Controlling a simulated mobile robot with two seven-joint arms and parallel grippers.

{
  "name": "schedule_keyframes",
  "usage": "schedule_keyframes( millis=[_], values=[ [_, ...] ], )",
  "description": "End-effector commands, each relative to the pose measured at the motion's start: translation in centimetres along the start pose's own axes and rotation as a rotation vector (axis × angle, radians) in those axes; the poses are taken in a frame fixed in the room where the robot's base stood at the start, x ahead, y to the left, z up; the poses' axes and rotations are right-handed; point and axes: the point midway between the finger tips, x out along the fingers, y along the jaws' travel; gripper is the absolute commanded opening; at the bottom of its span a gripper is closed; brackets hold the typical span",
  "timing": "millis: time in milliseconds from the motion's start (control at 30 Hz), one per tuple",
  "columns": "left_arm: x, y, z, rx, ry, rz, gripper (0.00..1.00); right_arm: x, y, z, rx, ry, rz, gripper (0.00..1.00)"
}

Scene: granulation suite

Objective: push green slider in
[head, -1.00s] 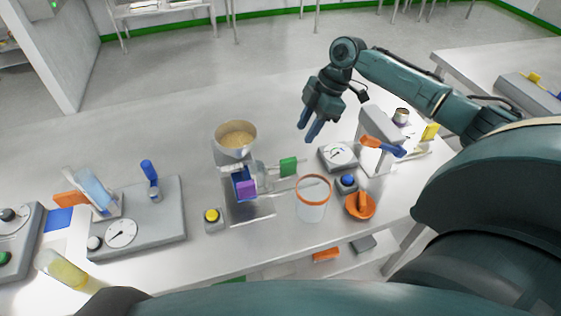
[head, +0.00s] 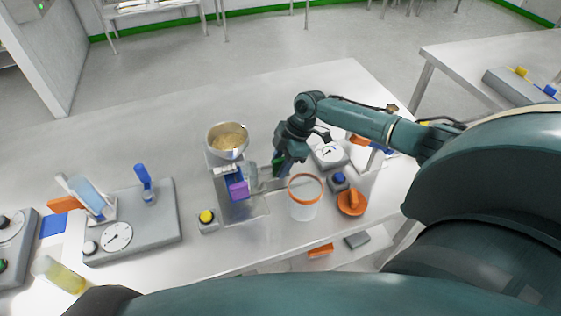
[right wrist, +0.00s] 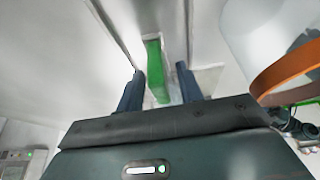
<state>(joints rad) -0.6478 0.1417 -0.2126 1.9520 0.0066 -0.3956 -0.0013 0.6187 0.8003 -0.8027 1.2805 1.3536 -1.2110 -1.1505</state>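The green slider (head: 277,164) is a small green block on the right side of the hopper machine (head: 240,207), partly hidden by my gripper in the head view. In the right wrist view the green slider (right wrist: 156,70) stands between the fingertips of my right gripper (right wrist: 160,88). The two dark blue fingers are apart, with a visible gap on each side of the block. My right gripper (head: 282,168) also shows in the head view, low over the slider and pointing down. A purple block (head: 238,190) sits on the machine's front. My left gripper is not in view.
A clear orange-rimmed container (head: 305,205) stands close to the right gripper. A yellow button (head: 206,216) is at the front. The table behind the machine is clear.

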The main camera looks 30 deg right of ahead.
Motion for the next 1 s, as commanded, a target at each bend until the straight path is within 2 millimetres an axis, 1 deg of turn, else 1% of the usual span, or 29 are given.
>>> schedule_keyframes(
  millis=[100,533,900,1000],
  values=[
    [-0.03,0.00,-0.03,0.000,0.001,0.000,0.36,-0.01,-0.01,0.01,0.000,0.000,0.000,0.36],
    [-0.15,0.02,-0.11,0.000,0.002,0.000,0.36,-0.06,0.00,0.01,0.000,0.000,-0.001,0.00],
    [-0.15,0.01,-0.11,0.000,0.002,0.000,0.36,-0.07,0.00,0.01,0.000,0.000,-0.001,0.00],
    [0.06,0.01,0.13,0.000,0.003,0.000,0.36,0.09,0.27,-0.01,0.000,0.000,0.000,0.00]
  ],
)
